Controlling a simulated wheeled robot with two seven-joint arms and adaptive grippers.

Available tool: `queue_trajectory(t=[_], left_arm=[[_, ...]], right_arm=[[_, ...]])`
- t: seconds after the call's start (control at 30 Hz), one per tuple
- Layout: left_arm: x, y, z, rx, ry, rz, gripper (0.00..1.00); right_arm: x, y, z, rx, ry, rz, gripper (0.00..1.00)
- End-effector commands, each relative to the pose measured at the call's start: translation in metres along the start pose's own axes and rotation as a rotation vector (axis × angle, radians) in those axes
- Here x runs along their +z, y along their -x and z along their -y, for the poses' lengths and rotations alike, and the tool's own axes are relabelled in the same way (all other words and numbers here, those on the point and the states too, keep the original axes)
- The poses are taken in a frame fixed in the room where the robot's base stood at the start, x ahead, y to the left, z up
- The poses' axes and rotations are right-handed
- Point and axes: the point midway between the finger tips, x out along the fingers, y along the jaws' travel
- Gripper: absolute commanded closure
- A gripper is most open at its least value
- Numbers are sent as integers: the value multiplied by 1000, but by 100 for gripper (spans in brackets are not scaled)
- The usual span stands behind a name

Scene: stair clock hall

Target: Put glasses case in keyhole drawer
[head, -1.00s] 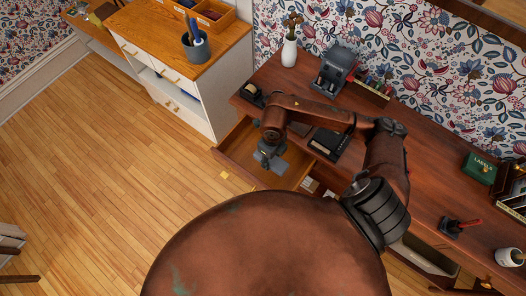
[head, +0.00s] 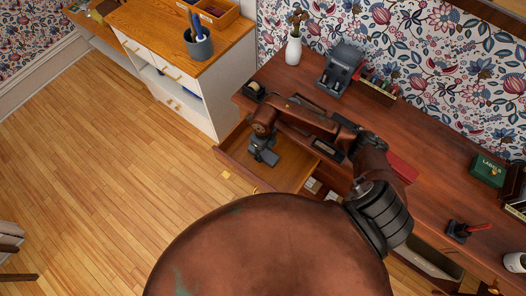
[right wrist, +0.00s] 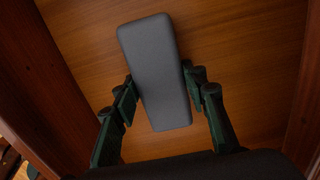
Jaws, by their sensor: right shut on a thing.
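A grey, rounded, oblong glasses case (right wrist: 153,45) is between the fingers of my right gripper (right wrist: 160,78) in the right wrist view. The gripper is shut on it, one finger along each long side. In the head view the right gripper (head: 263,149) is over the open drawer (head: 293,163) at the desk's left end, within its walls. The wrist view shows the wooden drawer floor (right wrist: 235,50) behind the case, with walls at both sides. I cannot tell whether the case touches the floor. My left gripper is not in view.
A second open drawer (head: 430,262) is at the desk's right. The desk top (head: 435,185) holds a tape dispenser (head: 254,91), a white vase (head: 293,50), a green box (head: 487,170) and a red item (head: 402,168). A white cabinet (head: 205,105) stands left of the desk.

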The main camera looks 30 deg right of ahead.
Motion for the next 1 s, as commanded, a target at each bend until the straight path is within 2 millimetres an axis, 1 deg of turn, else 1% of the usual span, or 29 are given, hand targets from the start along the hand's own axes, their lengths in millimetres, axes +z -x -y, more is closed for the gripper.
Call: queue_trajectory(t=[0.13,0.27,0.3,0.53,0.83,0.93,1.0], left_arm=[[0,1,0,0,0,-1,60],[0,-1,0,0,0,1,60],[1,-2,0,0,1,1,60],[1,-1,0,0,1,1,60],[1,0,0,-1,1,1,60],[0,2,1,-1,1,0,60],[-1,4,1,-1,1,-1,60]], right_arm=[[1,2,0,-1,0,2,86],[1,-1,0,-1,0,1,86],[0,-2,0,-1,0,1,60],[0,-1,0,-1,0,1,44],[0,0,0,-1,0,2,43],[1,7,1,-2,0,3,43],[2,17,1,-4,0,4,43]])
